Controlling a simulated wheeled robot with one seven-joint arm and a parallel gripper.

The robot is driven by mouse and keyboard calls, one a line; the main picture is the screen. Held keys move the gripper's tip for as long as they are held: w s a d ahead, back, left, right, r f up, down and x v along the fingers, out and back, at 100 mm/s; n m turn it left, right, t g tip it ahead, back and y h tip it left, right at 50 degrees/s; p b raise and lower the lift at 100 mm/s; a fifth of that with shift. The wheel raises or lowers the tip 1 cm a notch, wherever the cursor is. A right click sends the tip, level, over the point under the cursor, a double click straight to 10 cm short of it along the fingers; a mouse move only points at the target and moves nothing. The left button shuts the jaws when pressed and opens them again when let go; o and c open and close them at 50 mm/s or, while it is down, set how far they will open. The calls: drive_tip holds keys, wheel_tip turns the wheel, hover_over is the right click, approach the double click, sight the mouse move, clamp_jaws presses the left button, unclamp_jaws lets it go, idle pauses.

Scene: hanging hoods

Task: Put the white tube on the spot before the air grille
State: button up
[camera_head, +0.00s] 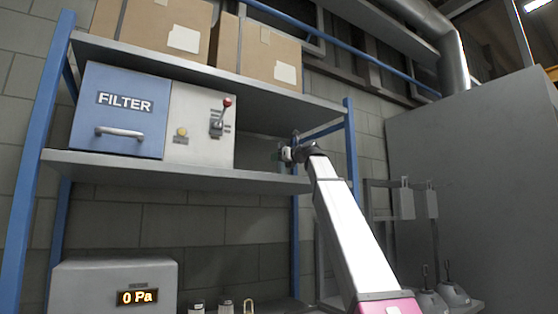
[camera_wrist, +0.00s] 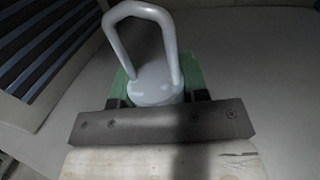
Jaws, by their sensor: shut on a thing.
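In the wrist view the white tube (camera_wrist: 152,84), a pale round body with a tall bent loop on top, is held between the fingers of my gripper (camera_wrist: 157,98). A green surface (camera_wrist: 192,78) shows behind and beside it; I cannot tell whether it is a spot or part of the gripper. The slatted air grille (camera_wrist: 45,45) is at the upper left, apart from the tube. In the head view my gripper (camera_head: 284,154) is at the right end of the middle shelf, small and partly hidden by my arm. The tube cannot be made out there.
The middle shelf (camera_head: 180,174) holds a blue FILTER box (camera_head: 120,122) and a grey panel with a red-knobbed lever (camera_head: 222,116). Cartons (camera_head: 268,50) sit above. Below are a 0 Pa display box (camera_head: 115,285) and small loop-topped items (camera_head: 226,307). A blue post (camera_head: 350,150) stands near my arm.

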drive_tip(key=shift+f, duration=0.15)
drive_tip(key=o, duration=1.1)
drive_tip(key=shift+c, duration=0.2)
drive_tip(key=shift+s+d, duration=0.1)
drive_tip(key=shift+s, duration=0.05)
drive_tip(key=v, duration=1.1)
drive_tip(key=shift+s+d, duration=0.2)
drive_tip(key=shift+d, duration=0.1)
